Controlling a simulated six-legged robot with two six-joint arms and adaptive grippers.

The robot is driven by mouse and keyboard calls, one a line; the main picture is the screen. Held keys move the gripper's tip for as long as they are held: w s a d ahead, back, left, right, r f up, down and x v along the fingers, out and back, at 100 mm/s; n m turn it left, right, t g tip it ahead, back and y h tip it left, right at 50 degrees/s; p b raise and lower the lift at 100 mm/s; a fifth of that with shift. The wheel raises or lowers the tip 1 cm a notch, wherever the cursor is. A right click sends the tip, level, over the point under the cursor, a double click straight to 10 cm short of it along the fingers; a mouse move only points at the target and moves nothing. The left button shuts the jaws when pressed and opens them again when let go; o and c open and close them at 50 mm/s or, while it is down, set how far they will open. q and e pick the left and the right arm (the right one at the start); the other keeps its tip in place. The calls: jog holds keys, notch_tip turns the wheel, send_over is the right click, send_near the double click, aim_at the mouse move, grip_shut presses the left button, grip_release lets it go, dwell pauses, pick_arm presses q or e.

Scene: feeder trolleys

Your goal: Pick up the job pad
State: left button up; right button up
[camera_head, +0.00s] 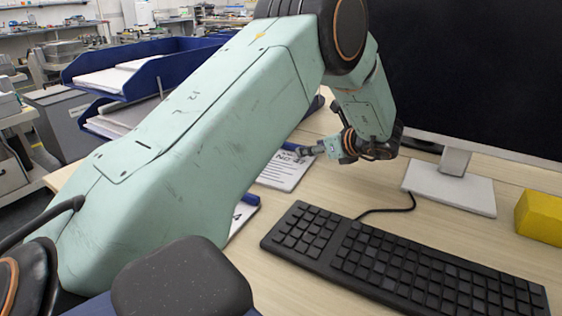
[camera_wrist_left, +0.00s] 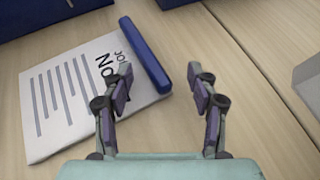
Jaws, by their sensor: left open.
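The job pad (camera_wrist_left: 75,95) is a white sheet or pad with dark printed lines, large lettering and a thick blue binding strip (camera_wrist_left: 145,55) along one edge. It lies flat on the wooden desk. In the head view the pad (camera_head: 283,174) shows partly, behind my left arm. My left gripper (camera_wrist_left: 159,78) is open with nothing held. In the wrist view its fingers appear on either side of the near end of the blue strip; contact cannot be told. The left gripper (camera_head: 318,149) is small in the head view. My right gripper is not in view.
A black keyboard (camera_head: 400,262) lies at the front right. A monitor on a grey stand (camera_head: 450,188) and a yellow block (camera_head: 541,217) stand at the right. Blue paper trays (camera_head: 150,70) are at the back left. Another white sheet (camera_head: 243,213) shows beside my arm.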

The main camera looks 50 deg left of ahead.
pick_arm(q)
jog(key=shift+s+r, duration=0.15)
jog(key=shift+r, duration=0.05)
jog(key=shift+a, duration=0.1)
jog(key=shift+a+f, duration=0.25)
jog(key=shift+f, duration=0.05)
jog(key=shift+d+r, duration=0.25)
jog(key=shift+d, duration=0.05)
jog(key=c, duration=0.3)
jog(key=shift+a+f, duration=0.15)
jog(key=shift+f, duration=0.05)
jog(key=c, duration=0.5)
grip_shut()
jog(key=shift+r, duration=0.1)
